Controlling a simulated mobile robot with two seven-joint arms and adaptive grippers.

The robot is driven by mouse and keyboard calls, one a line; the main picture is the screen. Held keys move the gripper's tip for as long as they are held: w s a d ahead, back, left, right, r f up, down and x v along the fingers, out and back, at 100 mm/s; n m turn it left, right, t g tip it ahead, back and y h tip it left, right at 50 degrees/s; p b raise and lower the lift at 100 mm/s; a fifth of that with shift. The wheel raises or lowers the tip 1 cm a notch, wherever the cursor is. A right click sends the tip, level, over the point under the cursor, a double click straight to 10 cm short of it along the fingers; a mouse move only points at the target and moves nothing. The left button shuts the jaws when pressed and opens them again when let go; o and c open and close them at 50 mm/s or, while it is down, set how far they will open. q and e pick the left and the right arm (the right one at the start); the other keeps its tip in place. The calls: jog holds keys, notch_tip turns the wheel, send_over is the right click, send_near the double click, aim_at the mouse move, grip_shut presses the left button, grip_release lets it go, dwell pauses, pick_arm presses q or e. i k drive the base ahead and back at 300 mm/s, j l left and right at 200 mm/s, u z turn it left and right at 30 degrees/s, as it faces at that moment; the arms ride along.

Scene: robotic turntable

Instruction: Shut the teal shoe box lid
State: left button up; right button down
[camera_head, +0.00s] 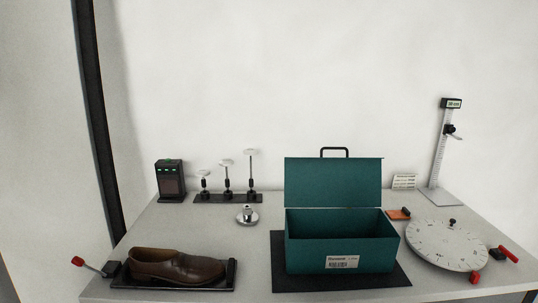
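The teal shoe box (341,252) stands on a black mat (388,284) at the front, right of the table's middle. Its teal lid (333,182) stands open and roughly upright at the back edge, with a black handle (334,150) at the top. The box's front carries a white label. Only the dark inner walls show; the box floor is hidden behind the front wall. Neither my left nor my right gripper is in the head view.
A brown shoe (175,267) rests on a black tray (124,280) at front left, beside a red-knobbed lever (88,264). A round white turntable (446,245) and a height gauge (441,155) stand at right. Several small stands (228,180) and a dark device (170,181) are behind.

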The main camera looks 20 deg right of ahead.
aim_at(321, 182)
jog(key=i+l+z, duration=0.35)
jog(key=l, duration=0.35)
jog(key=i+l+z, duration=0.3)
jog(key=i+l, duration=0.25)
jog(key=l, duration=0.05)
